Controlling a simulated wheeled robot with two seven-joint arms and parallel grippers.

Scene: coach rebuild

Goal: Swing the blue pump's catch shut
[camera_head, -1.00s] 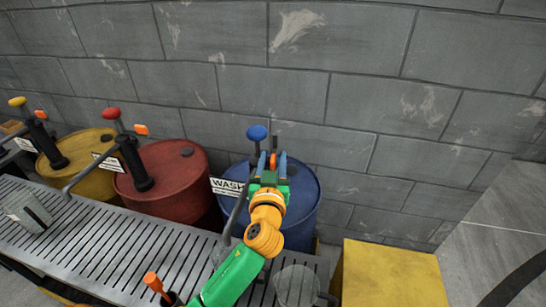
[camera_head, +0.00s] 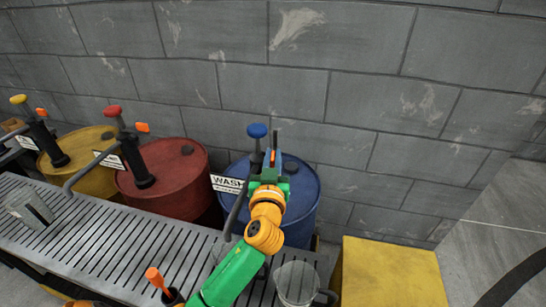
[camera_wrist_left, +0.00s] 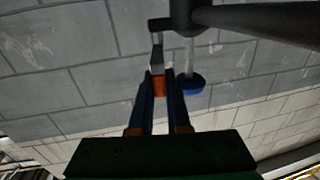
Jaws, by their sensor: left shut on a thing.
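The blue pump has a blue knob (camera_head: 257,130) and stands on the blue drum (camera_head: 304,210) beside the wall; the knob also shows in the left wrist view (camera_wrist_left: 193,83). Its small orange catch (camera_wrist_left: 160,88) shows between my left fingertips in the left wrist view, joined to a grey link and dark bracket on the pump body. My left gripper (camera_head: 271,160) is shut on this catch, just right of the knob. My gripper and arm hide much of the pump body in the head view. My right gripper is not in view.
A red drum (camera_head: 172,185) and a yellow drum (camera_head: 80,154), each with a pump and orange catch, stand to the left. A slatted grate (camera_head: 90,240) runs in front. A clear jug (camera_head: 296,284) stands near the yellow box (camera_head: 390,275).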

